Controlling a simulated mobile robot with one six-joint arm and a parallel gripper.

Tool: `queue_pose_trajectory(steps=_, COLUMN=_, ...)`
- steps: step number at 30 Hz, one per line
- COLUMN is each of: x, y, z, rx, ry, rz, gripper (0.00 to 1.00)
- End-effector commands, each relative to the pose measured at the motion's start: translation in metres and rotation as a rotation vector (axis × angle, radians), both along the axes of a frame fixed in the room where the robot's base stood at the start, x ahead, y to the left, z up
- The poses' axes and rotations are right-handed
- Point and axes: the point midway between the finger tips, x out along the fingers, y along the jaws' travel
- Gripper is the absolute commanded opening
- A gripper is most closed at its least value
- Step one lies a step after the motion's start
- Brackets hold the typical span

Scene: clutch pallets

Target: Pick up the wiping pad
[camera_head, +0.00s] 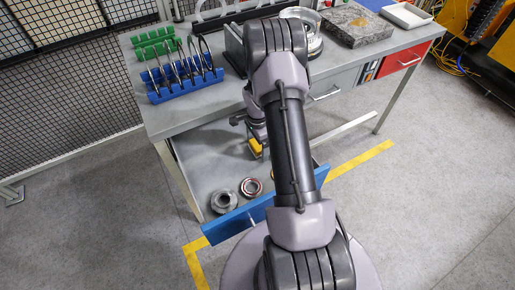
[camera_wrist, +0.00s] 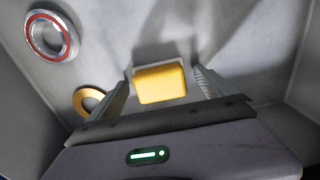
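The wiping pad, a yellow block with a pale edge, lies in the open drawer (camera_head: 205,165). It shows at the middle of the wrist view (camera_wrist: 160,84) and as a small yellow patch beside my arm in the head view (camera_head: 255,147). My gripper (camera_wrist: 162,76) is open, with one finger on each side of the pad and a gap at both sides. In the head view my arm reaches down into the drawer and hides most of my gripper. I cannot tell how far the fingertips are above the drawer floor.
A red-marked metal ring (camera_wrist: 52,36) and a brass-coloured ring (camera_wrist: 88,100) lie near the pad. A grey flanged part (camera_head: 223,201) lies by the drawer's blue front. The workbench top (camera_head: 215,105) overhangs the drawer and carries a blue tool rack (camera_head: 185,86) and a stone slab (camera_head: 357,25).

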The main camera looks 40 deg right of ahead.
Motion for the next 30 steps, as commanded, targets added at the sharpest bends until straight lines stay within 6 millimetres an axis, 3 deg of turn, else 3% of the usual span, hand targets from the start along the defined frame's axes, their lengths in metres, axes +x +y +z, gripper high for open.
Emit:
queue_pose_trajectory(steps=1, x=0.000, y=0.000, z=0.000, rx=0.000, ry=0.000, rz=0.000, gripper=0.86)
queue_pose_trajectory(steps=10, x=0.000, y=0.000, z=0.001, rx=0.000, ry=0.000, rz=0.000, gripper=0.27)
queue_pose_trajectory(steps=17, x=0.000, y=0.000, z=0.004, rx=0.000, ry=0.000, rz=0.000, gripper=0.27)
queue_pose_trajectory(steps=24, x=0.001, y=-0.001, z=0.065, rx=-0.003, ry=-0.002, rz=0.001, gripper=0.27)
queue_pose_trajectory(steps=30, x=0.000, y=0.000, z=0.099, rx=0.000, ry=-0.001, rz=0.000, gripper=0.27)
